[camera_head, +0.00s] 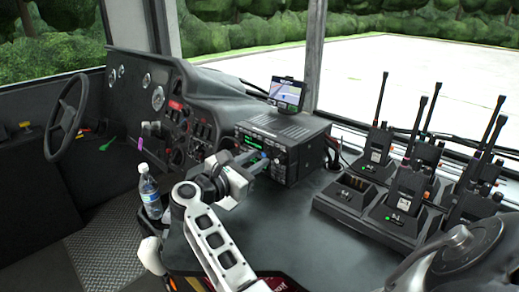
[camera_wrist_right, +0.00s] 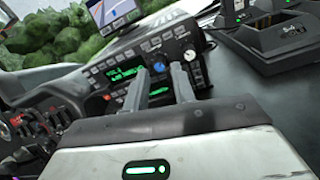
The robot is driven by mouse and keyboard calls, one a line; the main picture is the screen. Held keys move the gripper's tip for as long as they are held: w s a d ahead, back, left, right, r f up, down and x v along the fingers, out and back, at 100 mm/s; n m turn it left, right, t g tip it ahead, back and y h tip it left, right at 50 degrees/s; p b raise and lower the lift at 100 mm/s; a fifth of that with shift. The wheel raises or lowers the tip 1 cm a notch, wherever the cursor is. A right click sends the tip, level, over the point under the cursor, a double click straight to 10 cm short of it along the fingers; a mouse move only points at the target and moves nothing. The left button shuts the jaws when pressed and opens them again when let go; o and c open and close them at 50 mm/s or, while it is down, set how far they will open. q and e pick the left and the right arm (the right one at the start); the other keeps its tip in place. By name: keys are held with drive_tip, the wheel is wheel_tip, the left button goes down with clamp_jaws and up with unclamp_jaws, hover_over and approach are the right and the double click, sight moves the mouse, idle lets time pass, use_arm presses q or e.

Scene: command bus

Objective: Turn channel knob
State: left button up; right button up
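The radio (camera_head: 285,140) is a black box with a green display and several knobs on its front, on the dark console. In the right wrist view, its face (camera_wrist_right: 125,72) shows a knob with a blue front (camera_wrist_right: 158,67) and a white-faced knob (camera_wrist_right: 190,56) to its right. Which knob is the channel knob I cannot tell. My right gripper (camera_head: 257,160) is close in front of the radio. In the right wrist view its fingers (camera_wrist_right: 160,80) are apart, with the blue knob seen between their tips. Contact is not clear. My left gripper is not in view.
A small screen (camera_head: 287,93) stands on the radio. Several handheld radios in charging docks (camera_head: 345,194) stand at the right. A water bottle (camera_head: 150,193) is at the console's left edge. A steering wheel (camera_head: 67,117) is at far left.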

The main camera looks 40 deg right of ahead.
sight(267, 153)
drive_tip(key=shift+w+d, duration=0.15)
drive_tip(key=shift+d, duration=1.05)
clamp_jaws()
